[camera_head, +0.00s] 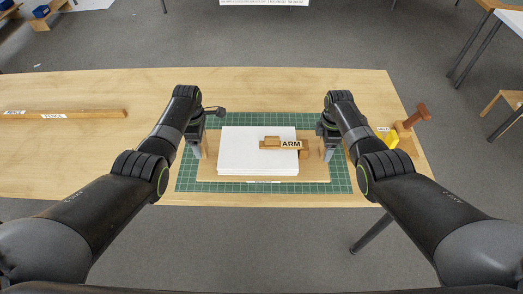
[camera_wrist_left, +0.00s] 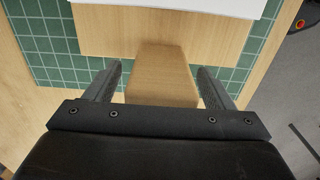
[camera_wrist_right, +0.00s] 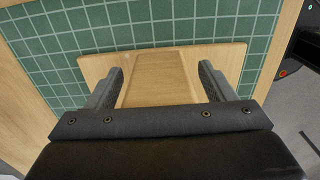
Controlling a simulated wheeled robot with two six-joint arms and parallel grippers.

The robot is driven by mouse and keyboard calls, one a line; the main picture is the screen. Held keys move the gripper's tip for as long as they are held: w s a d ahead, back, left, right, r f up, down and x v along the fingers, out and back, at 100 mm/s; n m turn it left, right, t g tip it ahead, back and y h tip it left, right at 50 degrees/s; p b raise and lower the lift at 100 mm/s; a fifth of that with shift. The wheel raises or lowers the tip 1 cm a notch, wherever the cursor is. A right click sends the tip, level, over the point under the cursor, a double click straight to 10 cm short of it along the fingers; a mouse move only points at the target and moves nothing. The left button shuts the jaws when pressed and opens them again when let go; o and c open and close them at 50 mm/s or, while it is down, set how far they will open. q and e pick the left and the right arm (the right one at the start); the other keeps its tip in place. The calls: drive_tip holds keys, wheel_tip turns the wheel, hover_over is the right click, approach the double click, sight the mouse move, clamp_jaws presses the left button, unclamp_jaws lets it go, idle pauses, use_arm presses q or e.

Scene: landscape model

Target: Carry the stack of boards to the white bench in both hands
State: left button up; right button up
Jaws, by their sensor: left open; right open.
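A stack of white boards (camera_head: 245,150) lies on a wooden base (camera_head: 315,173) with upright wooden end pieces. A wooden piece labelled ARM (camera_head: 291,144) lies at the stack's right. My left gripper (camera_head: 200,150) is open at the base's left end; in the left wrist view its fingers are either side of a wooden end piece (camera_wrist_left: 160,72). My right gripper (camera_head: 326,150) is open at the right end; in the right wrist view its fingers straddle the other end piece (camera_wrist_right: 158,78). The white bench is not clearly identifiable; a white-topped table (camera_head: 512,20) shows at the upper right.
The base sits on a green cutting mat (camera_head: 345,182) on a wooden table (camera_head: 100,90). Labelled wooden strips (camera_head: 60,114) lie at left. A wooden box with a yellow item (camera_head: 391,139) and a brown-handled tool (camera_head: 416,115) stand at right. Grey floor surrounds the table.

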use_arm(q)
drive_tip(key=shift+f, duration=0.15)
use_arm(e)
drive_tip(key=shift+f, duration=0.15)
use_arm(q)
drive_tip(key=shift+c, duration=0.3)
use_arm(e)
drive_tip(key=shift+c, duration=0.3)
use_arm(q)
clamp_jaws()
use_arm(e)
clamp_jaws()
